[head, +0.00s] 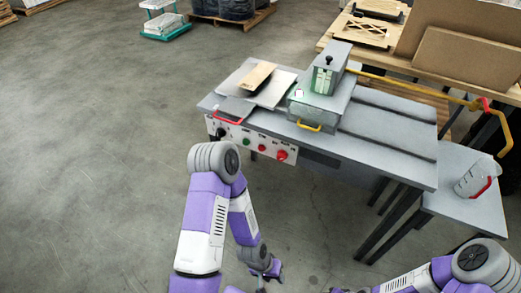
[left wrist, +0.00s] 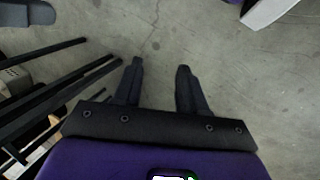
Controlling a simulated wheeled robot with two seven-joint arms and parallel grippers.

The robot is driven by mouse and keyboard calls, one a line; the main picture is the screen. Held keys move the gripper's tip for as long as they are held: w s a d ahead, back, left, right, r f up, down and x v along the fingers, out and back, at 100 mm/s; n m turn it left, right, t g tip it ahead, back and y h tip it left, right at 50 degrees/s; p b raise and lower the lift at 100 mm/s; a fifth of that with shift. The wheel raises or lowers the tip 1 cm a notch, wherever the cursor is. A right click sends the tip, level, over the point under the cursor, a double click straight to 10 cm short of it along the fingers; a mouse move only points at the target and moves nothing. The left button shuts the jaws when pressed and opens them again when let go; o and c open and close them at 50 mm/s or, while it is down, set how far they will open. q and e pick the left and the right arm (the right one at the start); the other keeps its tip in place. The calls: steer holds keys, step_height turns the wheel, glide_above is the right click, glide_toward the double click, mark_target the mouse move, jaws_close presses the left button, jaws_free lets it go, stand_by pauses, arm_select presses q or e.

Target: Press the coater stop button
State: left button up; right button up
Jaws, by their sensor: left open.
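The coater (head: 380,135) is a grey table-like machine with a box-shaped head on top. Its front panel (head: 236,140) carries a black knob (head: 221,132), a green button (head: 246,141), a small red button or lamp (head: 262,148) and a larger red button (head: 281,155) at the right. Which one is labelled stop is too small to read. My left gripper (head: 265,274) hangs low in front of the machine, below the panel and apart from it. In the left wrist view its two fingers (left wrist: 159,75) are apart and empty over the bare floor. My right gripper is not visible; only part of that arm shows at lower right.
A wooden strip (head: 258,76) lies on a plate on the coater's left end. Open floor lies to the left.

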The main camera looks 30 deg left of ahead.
arm_select(q)
jaws_close()
stand_by(1.5)
